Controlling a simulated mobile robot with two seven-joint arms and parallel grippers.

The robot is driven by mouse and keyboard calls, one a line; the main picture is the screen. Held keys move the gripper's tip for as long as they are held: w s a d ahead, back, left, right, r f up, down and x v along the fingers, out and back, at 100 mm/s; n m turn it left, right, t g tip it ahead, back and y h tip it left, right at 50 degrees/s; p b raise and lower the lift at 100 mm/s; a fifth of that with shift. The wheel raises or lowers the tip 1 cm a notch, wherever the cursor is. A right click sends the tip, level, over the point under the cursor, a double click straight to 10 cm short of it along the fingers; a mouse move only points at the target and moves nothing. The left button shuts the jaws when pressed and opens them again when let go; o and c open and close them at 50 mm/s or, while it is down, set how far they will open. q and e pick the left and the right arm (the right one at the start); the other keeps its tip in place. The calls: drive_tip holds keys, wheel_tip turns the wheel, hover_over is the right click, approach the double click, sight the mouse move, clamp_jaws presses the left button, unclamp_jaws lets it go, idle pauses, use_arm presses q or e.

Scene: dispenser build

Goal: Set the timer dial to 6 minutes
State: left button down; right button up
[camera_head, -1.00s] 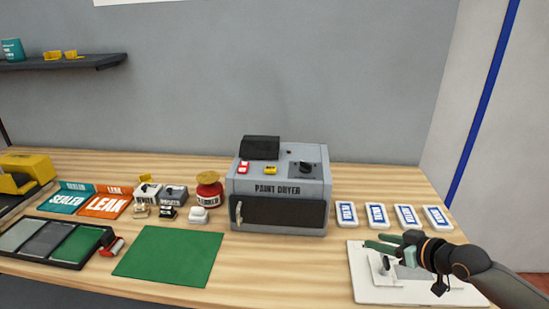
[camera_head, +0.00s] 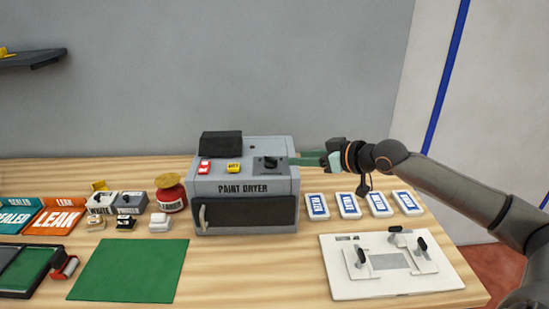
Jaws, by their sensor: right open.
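The grey paint dryer (camera_head: 244,189) stands at the back middle of the table. Its timer dial (camera_head: 270,163) is a black knob on a dark plate on the right of the sloped top panel. The dial's marks are too small to read. My right gripper (camera_head: 296,159) reaches in from the right at the dryer's top right edge, with its green fingers pointing left toward the dial. It is open and holds nothing that I can see. The fingertips are close to the dial; I cannot tell whether they touch it. My left gripper is not in view.
A red button (camera_head: 204,168) and a yellow button (camera_head: 233,168) sit left of the dial, near a black raised block (camera_head: 221,144). A green mat (camera_head: 130,270) lies in front.

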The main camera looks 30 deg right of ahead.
sight(272, 158)
drive_tip(key=shift+x, duration=0.85)
drive_tip(key=shift+w+a+f+p, duration=0.15)
drive_tip(key=shift+w+p, duration=0.2)
drive_tip(key=shift+w, duration=0.35)
drive_tip(key=x, duration=0.7)
drive_tip(key=shift+w+f+p, duration=0.1)
drive_tip(key=shift+f+p, duration=0.05)
drive_tip(key=shift+p, duration=0.25)
clamp_jaws()
